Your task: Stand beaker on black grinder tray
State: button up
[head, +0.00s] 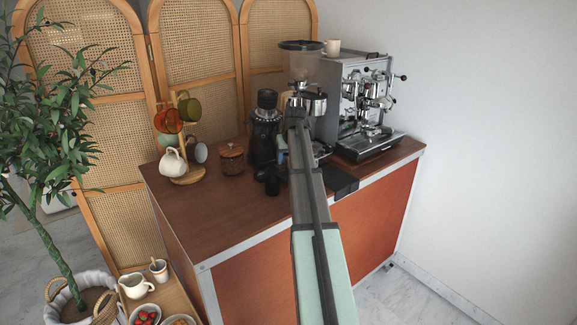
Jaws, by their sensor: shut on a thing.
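My arm reaches from the bottom middle over the counter toward the grinders. My gripper (284,152) is at its far end, small and largely hidden by my arm. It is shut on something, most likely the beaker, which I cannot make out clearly. The black grinder (265,125) stands upright on the counter just left of my gripper. Its tray (271,184) is a small dark shape low at its front. I cannot tell whether anything touches the tray.
A grinder with a clear hopper (300,50) stands behind my arm. The espresso machine (360,105) is to the right, a black box (340,181) at the counter's front edge. A wooden-lidded jar (232,158) and mug tree (186,178) stand left. The counter's front left is clear.

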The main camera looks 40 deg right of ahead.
jog(key=shift+f, duration=1.65)
jog(key=shift+f, duration=0.1)
jog(key=o, duration=1.1)
jog(key=v, duration=1.2)
